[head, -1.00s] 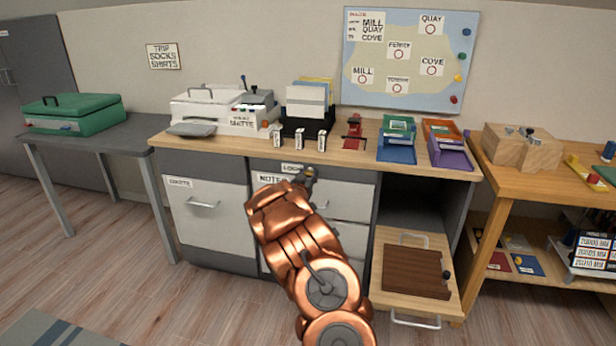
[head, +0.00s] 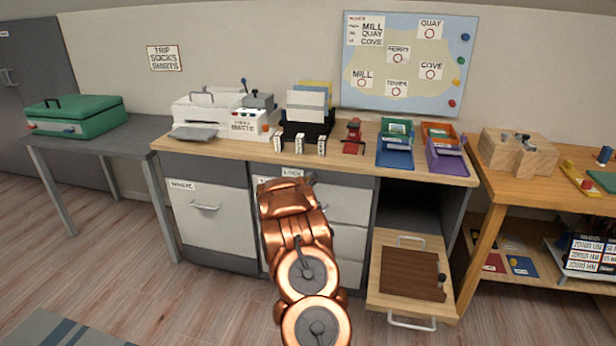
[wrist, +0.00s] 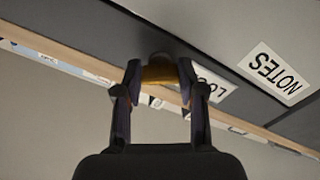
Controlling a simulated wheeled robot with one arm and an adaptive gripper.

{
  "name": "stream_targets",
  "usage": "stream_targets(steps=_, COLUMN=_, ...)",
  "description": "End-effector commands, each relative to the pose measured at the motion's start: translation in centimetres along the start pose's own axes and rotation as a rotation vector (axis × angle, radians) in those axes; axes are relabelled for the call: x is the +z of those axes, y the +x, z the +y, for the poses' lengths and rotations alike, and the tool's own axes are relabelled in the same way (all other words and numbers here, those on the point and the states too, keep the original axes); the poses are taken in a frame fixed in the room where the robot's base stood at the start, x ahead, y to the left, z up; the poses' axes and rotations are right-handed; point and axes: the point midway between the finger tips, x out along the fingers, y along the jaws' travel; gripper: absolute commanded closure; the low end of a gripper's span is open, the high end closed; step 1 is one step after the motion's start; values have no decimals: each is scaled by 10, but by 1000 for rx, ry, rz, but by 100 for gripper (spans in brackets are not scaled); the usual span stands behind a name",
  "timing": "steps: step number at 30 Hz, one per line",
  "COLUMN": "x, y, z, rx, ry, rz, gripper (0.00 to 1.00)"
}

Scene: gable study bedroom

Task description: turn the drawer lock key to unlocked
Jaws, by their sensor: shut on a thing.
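My copper arm reaches up to the drawer front under the desk top in the head view. My gripper (head: 309,179) is mostly hidden there behind the wrist, its tip just right of the LOCK label (head: 292,173). In the wrist view, my gripper (wrist: 158,80) is shut on the brass-coloured key (wrist: 159,74), at the dark band below the desk edge. The LOCK label (wrist: 214,86) is partly covered by a finger. The NOTES label (wrist: 275,74) is on the drawer front beside it. The key's exact angle cannot be told.
A wooden drawer (head: 385,285) stands pulled out low at the right, with a brown board (head: 412,274) in it. Several items stand on the desk top (head: 225,149) above my gripper.

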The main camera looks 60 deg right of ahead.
Motion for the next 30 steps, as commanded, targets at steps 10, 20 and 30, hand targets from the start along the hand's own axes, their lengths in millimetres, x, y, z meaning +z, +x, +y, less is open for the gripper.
stream_targets(steps=10, x=-3, y=-1, z=0, rx=-4, ry=-330, rz=-2, gripper=95)
stream_targets(steps=20, x=-2, y=-1, z=0, rx=-5, ry=-642, rz=-1, gripper=95)
stream_targets(steps=30, x=-3, y=0, z=0, rx=-3, ry=-896, rz=0, gripper=95)
